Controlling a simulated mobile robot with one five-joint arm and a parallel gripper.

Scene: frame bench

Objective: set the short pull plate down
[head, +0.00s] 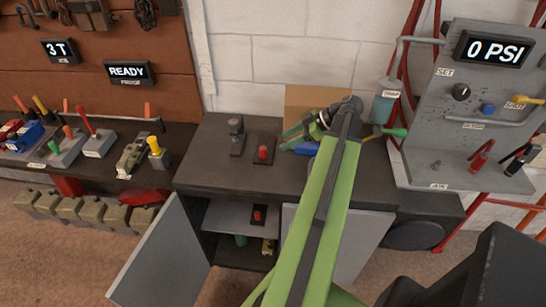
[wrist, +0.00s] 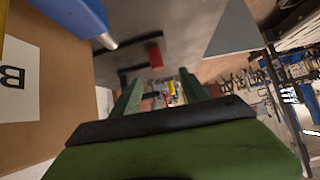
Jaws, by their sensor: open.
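My gripper (head: 292,136) is over the right part of the cabinet's dark top. Its two green fingers, also seen in the wrist view (wrist: 160,92), are apart with nothing held between them. A dark plate with a red knob (head: 263,153) lies on the cabinet top, left of my gripper and apart from it. A red knob on a dark piece also shows in the wrist view (wrist: 155,57). A similar dark piece with a red knob (head: 258,216) is inside the open cabinet. I cannot tell which is the short pull plate.
A dark upright fixture (head: 236,136) stands left of the plate. A blue object (head: 303,149) lies beneath my gripper, and a cardboard panel (head: 300,98) stands behind. The left cabinet door (head: 165,260) is swung open. The cabinet top's front left is clear.

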